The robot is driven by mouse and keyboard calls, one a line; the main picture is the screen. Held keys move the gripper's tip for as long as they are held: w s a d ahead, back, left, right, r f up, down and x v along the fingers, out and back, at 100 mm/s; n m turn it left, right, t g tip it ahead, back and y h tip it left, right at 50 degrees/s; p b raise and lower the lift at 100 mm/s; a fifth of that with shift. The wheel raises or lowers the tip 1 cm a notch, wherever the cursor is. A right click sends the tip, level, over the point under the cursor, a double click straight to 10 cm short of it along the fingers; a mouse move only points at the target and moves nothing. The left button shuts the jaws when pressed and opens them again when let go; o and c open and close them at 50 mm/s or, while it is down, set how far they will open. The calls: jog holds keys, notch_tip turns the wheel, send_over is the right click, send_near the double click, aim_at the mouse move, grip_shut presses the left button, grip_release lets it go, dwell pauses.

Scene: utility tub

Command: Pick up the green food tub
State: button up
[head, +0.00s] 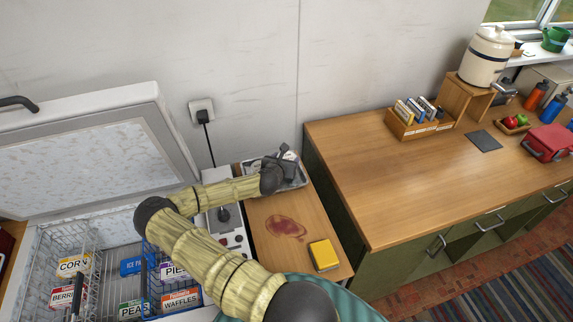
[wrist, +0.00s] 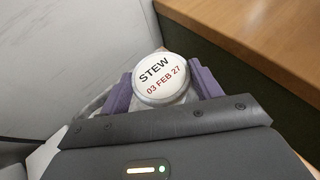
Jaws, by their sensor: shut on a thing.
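A round tub with a white lid (wrist: 160,78), marked "STEW 03 FEB 27", sits between the purple fingers of my gripper (wrist: 163,92) in the wrist view. The gripper is shut on it. Only the lid and a pale rim show clearly, so I cannot tell whether the tub's body is green. In the head view my gripper (head: 284,156) is at the grey tray at the back of the low wooden surface. The tub is hard to make out there, and I cannot tell whether it is lifted clear.
An open chest freezer (head: 92,225) with wire baskets of labelled food stands at left. The low wooden top (head: 262,215) holds a yellow sponge (head: 323,255) and a red stain. A wooden counter (head: 400,190) stands close at right. The wall is close behind.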

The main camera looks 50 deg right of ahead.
notch_tip(320, 180, up, 8)
jog(key=shift+s+d+f+b, duration=0.1)
jog(key=shift+s+b, duration=0.05)
jog(key=shift+b, duration=0.45)
dwell(0.5)
